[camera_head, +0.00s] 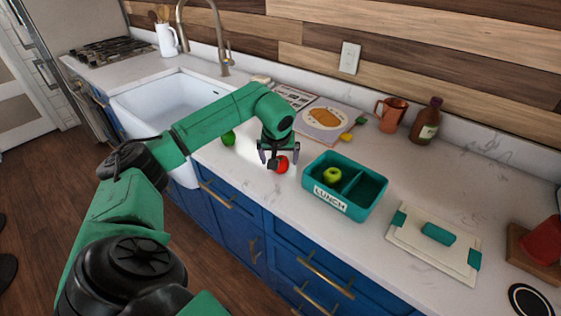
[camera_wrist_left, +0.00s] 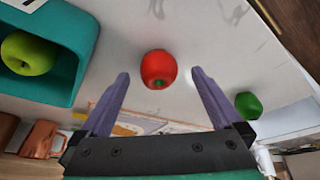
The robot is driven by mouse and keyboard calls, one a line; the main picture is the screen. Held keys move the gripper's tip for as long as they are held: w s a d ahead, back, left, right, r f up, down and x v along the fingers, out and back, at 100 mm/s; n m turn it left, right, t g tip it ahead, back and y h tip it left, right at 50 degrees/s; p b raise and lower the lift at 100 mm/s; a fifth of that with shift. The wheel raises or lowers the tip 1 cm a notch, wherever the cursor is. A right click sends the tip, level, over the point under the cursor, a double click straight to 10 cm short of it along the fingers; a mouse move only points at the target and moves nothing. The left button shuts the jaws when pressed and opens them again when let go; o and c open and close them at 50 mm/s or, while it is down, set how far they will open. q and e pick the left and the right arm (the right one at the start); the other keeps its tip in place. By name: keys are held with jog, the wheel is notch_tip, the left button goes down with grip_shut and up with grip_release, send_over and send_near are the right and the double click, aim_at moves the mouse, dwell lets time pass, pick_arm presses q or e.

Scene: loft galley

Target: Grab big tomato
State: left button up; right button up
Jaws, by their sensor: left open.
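A red tomato (camera_head: 281,164) sits on the white counter, just left of the teal lunch box. In the left wrist view the tomato (camera_wrist_left: 158,69) lies ahead of and between the fingertips, with its green stem showing. My left gripper (camera_head: 273,158) is open and points down at the tomato from above. Its two purple fingers (camera_wrist_left: 159,78) are spread wide with nothing held between them. My right gripper is not in view.
A teal lunch box (camera_head: 325,204) holds a green apple (camera_head: 332,175) in its left compartment. A green vegetable (camera_head: 228,138) lies left of the gripper. A lid (camera_head: 435,240) lies to the right. A sink (camera_head: 170,105) is at left; a mug (camera_head: 391,114) and bottle (camera_head: 426,121) stand behind.

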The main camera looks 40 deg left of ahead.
aim_at(280, 164)
pick_arm(q)
jog(key=x, duration=0.3)
jog(key=shift+f+p, duration=0.3)
jog(key=shift+p, duration=0.1)
jog(key=c, duration=1.5)
jog(key=shift+r, duration=0.1)
